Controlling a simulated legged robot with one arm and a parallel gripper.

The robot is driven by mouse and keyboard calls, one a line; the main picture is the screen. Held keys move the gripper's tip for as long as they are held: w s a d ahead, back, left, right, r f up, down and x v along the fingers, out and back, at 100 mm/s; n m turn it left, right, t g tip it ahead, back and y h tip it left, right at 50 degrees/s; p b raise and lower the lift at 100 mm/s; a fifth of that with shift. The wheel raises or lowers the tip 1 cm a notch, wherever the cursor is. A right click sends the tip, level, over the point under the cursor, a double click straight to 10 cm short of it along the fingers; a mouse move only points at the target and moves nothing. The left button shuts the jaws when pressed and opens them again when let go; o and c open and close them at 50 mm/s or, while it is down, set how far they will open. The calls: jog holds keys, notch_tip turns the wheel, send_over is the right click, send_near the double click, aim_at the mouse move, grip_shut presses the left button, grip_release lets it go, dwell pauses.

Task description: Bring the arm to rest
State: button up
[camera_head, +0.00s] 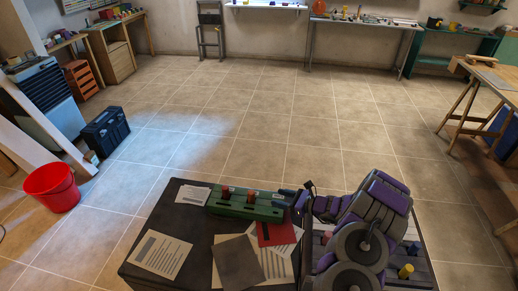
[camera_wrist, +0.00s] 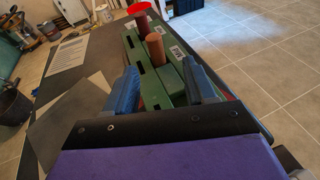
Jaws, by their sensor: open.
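My gripper (camera_head: 290,199) is at the right end of a green block (camera_head: 243,207) on the dark table, with my purple and grey arm folded at lower right. In the wrist view my two blue fingers (camera_wrist: 162,90) stand apart, one on each side of the near part of the green block (camera_wrist: 130,44). I see nothing clamped between them; whether they touch the block I cannot tell. Two reddish-brown pegs stand upright in the block: a nearer one (camera_wrist: 156,58) and a farther one (camera_wrist: 143,25).
The dark table (camera_head: 192,243) holds papers (camera_head: 162,254), a brown sheet (camera_head: 238,265) and a red card (camera_head: 277,234). A yellow peg (camera_head: 405,271) is right of my arm. A red bucket (camera_head: 51,189) and dark toolbox (camera_head: 105,133) stand on the floor at left. The tiled floor ahead is clear.

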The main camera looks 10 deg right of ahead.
jog(key=shift+d, duration=0.15)
jog(key=shift+r, duration=0.2)
jog(key=s+a+r+n+g+y, duration=0.1)
jog(key=s+a+r+n+g, duration=0.2)
jog(key=a+r, duration=0.35)
jog(key=s+a+r+n+g+y, duration=0.2)
jog(key=a+r+n, duration=0.2)
jog(key=a+r, duration=0.25)
jog(key=s+a+r+n+g+h, duration=0.1)
jog(key=s+a+r+n+g, duration=0.25)
jog(key=s, duration=0.25)
jog(key=s+a+r+n+g+h, duration=0.1)
jog(key=s+a+r+n+g, duration=0.1)
jog(key=s+a+r+n, duration=0.35)
jog(key=s+d+r+n+g+h, duration=0.25)
jog(key=s+n+h, duration=0.35)
jog(key=s, duration=1)
jog(key=s+d+r+n+t+h, duration=0.1)
jog(key=s+d+n+h, duration=0.3)
jog(key=s+d, duration=0.5)
jog(key=shift+s+d+r+h, duration=0.3)
jog(key=shift+s+r+h, duration=0.2)
jog(key=shift+s+h, duration=0.9)
jog(key=shift+s, duration=0.2)
